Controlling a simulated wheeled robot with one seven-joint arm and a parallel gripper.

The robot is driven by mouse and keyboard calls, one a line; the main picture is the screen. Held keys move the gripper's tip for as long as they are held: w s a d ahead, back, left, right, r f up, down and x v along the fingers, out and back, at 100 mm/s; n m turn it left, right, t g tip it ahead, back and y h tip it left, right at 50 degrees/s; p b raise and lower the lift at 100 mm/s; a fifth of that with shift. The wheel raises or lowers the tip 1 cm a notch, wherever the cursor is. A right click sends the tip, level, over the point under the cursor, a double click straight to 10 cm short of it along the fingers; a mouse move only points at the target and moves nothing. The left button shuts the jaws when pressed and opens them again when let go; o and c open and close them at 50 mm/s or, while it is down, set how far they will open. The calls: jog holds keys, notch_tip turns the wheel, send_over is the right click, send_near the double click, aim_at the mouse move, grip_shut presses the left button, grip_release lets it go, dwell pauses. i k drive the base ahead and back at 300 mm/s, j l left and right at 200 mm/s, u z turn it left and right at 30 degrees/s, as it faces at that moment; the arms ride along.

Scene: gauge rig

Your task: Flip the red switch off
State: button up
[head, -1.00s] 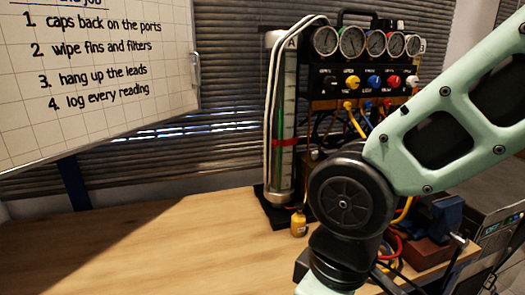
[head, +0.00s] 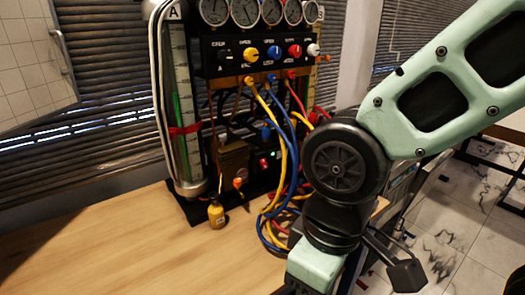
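The gauge rig (head: 212,58) stands at the back of the wooden bench. Low on its right side, behind the hoses, a small red part (head: 264,168) sits below a green light (head: 275,155). It may be the red switch, but it is too small to tell its position. A red round knob (head: 295,51) also sits on the rig's upper panel. My arm crosses the right side of the view in front of the bench. My gripper's fingers do not show clearly; the arm's end runs down past the bottom edge, apart from the rig.
Yellow, blue and red hoses (head: 277,215) hang in front of the rig's lower right. The bench (head: 120,245) is clear at front left.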

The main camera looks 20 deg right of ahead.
aim_at(264, 163)
jog(key=i+j+z, duration=0.2)
jog(key=z, duration=0.15)
jog(key=i+j+z, duration=0.1)
jog(key=j+z, duration=0.25)
jog(key=i+j+z, duration=0.1)
jog(key=j+z, duration=0.25)
jog(key=j, duration=0.1)
